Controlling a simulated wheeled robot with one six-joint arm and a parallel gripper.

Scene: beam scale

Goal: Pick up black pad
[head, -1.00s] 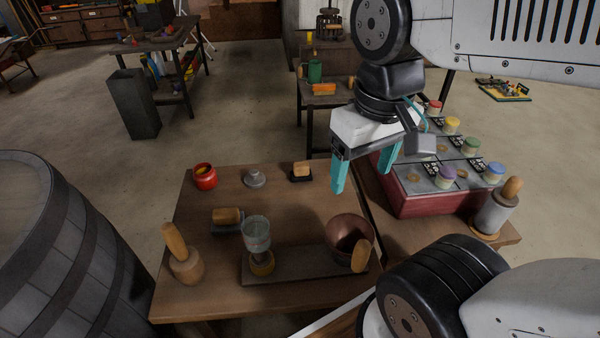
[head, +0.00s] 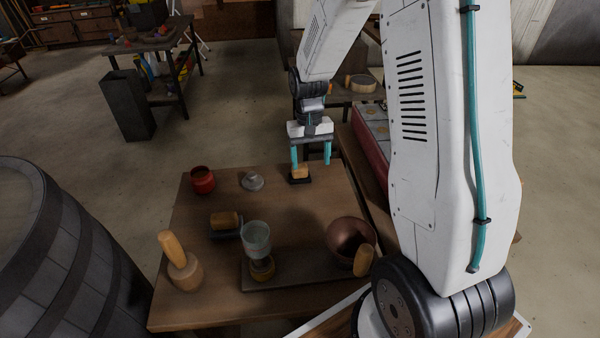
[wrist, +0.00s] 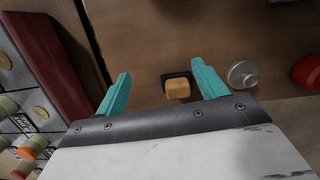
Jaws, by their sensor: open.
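A small black pad (head: 301,181) lies near the far right corner of the wooden table, with a wooden block (head: 300,171) on it. In the wrist view the black pad (wrist: 166,77) shows as a dark rim around the wooden block (wrist: 178,88). My gripper (head: 312,163) is open and empty, its teal fingers spread above and close to the pad. In the wrist view the pad lies between my two fingers (wrist: 160,88), nearer the right one. I cannot tell the exact height gap. A second dark pad (head: 226,235) with a wooden cylinder (head: 224,219) lies at the table's left.
A grey metal weight (head: 252,181) and a red pot (head: 203,180) stand left of the pad. A glass cup (head: 257,238), a copper bowl (head: 349,237) and a wooden mallet (head: 181,264) are nearer. A red box (wrist: 50,60) stands beside the table.

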